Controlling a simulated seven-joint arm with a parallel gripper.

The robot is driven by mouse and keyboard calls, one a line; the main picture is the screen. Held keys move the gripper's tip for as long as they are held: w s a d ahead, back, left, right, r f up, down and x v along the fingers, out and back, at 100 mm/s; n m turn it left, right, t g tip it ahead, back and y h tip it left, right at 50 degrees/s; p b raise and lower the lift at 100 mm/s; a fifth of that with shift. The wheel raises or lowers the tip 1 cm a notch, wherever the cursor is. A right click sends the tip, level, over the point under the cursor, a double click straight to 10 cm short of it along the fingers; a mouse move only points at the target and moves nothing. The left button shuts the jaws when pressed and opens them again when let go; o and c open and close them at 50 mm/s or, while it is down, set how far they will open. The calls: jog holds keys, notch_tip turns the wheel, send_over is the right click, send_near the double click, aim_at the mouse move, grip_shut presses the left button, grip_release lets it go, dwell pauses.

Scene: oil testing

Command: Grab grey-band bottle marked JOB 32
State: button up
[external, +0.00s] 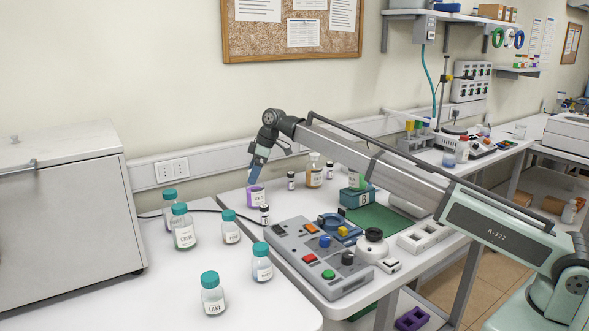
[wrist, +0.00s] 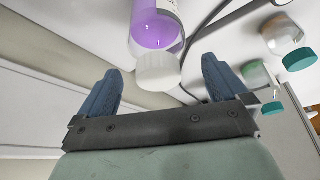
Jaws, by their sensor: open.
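My gripper (external: 257,172) points down over the back left of the right-hand table, its blue fingers apart and empty. A purple bottle or container (external: 256,194) stands just below it. In the wrist view, a bottle of purple liquid with a white cap (wrist: 157,72) lies between and beyond the open fingers (wrist: 161,65). Several teal-capped clear bottles stand on the left table, including a front one (external: 212,298), a right one (external: 262,266) and a rear one (external: 184,233). Their label text is too small to read surely; I cannot tell which is marked JOB 32 or has a grey band.
A grey control box (external: 318,262) with coloured buttons fills the right table's front. Dark-capped vials (external: 264,214) and an amber bottle (external: 314,172) stand near my gripper. A large grey cabinet (external: 65,215) bounds the left table. A black cable runs behind the bottles.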

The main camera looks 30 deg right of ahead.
aim_at(255, 189)
jog(key=shift+s+d+x, duration=0.1)
jog(key=shift+d+x, duration=0.1)
jog(key=shift+x, duration=0.9)
jog(key=shift+s+d+x, duration=0.1)
jog(key=shift+d+x, duration=0.1)
jog(key=shift+x, duration=0.95)
jog(key=shift+f, duration=0.15)
jog(key=c, duration=1.4)
jog(key=shift+o, duration=0.2)
